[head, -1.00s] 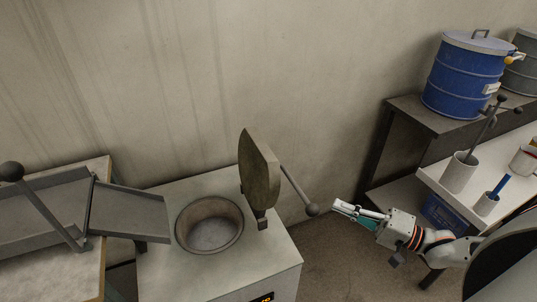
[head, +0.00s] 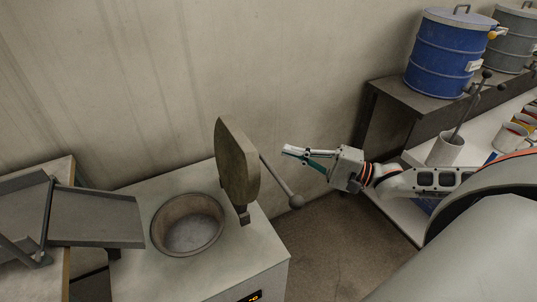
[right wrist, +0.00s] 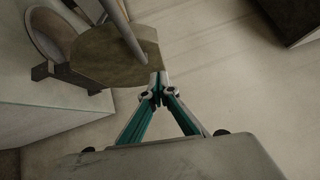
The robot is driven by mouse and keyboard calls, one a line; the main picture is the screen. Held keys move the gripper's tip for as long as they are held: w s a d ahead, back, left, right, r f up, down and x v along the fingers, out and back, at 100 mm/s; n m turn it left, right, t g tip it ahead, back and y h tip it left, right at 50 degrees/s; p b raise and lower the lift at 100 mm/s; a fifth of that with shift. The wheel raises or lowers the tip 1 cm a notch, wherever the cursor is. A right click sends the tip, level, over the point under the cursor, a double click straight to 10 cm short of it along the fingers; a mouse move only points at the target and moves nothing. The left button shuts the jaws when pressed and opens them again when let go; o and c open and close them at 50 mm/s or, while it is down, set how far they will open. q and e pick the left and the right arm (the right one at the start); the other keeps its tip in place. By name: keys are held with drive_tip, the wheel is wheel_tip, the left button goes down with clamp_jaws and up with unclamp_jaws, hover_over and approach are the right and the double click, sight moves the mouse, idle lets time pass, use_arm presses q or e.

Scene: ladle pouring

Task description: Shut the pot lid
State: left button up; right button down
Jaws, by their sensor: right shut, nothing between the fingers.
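The pot (head: 187,226) is a round open well sunk in the top of a pale box-shaped unit. Its lid (head: 237,168) stands upright on a hinge at the pot's right side, so the pot is open. A rod handle with a ball knob (head: 296,201) sticks out from the lid to the right. My right gripper (head: 287,151) is shut and empty, to the right of the lid and above the knob, apart from both. In the right wrist view the lid (right wrist: 115,55) and its rod lie beyond the closed fingertips (right wrist: 157,92). My left gripper is not in view.
A grey metal chute (head: 95,218) sits left of the pot on a side table. At right, a blue drum (head: 440,55) stands on a dark shelf, and a white table holds a cup (head: 446,150) with a ladle in it. The wall is close behind the lid.

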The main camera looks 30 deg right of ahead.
sight(254, 148)
drive_tip(key=a, duration=0.1)
drive_tip(key=w+a, duration=0.1)
drive_tip(key=a, duration=0.1)
drive_tip(key=w+a+r, duration=0.1)
drive_tip(key=a, duration=0.1)
drive_tip(key=shift+a, duration=0.25)
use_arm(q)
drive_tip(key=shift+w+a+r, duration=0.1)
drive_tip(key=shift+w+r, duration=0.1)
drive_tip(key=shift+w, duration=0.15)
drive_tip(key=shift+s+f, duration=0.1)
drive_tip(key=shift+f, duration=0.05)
